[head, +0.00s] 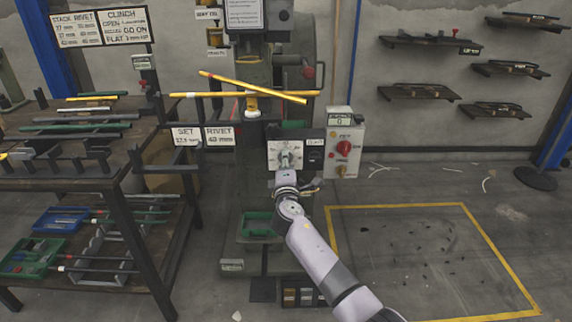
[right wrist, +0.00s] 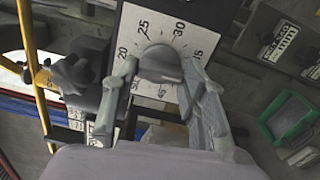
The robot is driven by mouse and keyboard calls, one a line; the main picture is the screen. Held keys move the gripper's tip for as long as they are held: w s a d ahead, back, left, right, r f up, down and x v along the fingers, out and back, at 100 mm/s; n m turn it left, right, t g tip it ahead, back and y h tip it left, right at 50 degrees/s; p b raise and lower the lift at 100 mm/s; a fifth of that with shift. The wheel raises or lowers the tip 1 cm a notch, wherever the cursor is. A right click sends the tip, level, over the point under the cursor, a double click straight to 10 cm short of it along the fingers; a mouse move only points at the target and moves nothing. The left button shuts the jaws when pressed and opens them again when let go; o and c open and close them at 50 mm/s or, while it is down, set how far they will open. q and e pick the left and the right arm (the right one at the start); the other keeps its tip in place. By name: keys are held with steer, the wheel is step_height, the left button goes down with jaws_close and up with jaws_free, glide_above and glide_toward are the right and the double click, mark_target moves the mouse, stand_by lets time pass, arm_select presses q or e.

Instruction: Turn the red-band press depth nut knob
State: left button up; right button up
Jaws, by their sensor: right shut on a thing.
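The press (head: 257,75) stands at the middle of the head view. Its depth nut knob (head: 287,155) is grey and sits on a white dial plate (head: 275,146) with numbers around it. My right gripper (head: 287,170) reaches up to the knob from below. In the right wrist view, the knob (right wrist: 160,65) lies between the two fingers of the gripper (right wrist: 160,80), which are shut on it. The dial plate (right wrist: 188,30) shows numbers such as 20, 25 and 30; the lower part is covered. I cannot make out a red band. My left gripper is not in view.
A control box (head: 345,143) with a red knob stands just right of the dial. Yellow rods (head: 200,94) lie across supports above it. A loaded rack table (head: 60,175) stands at the left. The yellow-outlined floor area (head: 420,250) at the right is clear except for small debris.

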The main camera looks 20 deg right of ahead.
steer(key=o, duration=1.2)
steer(key=shift+c, duration=0.2)
steer(key=v, duration=1.2)
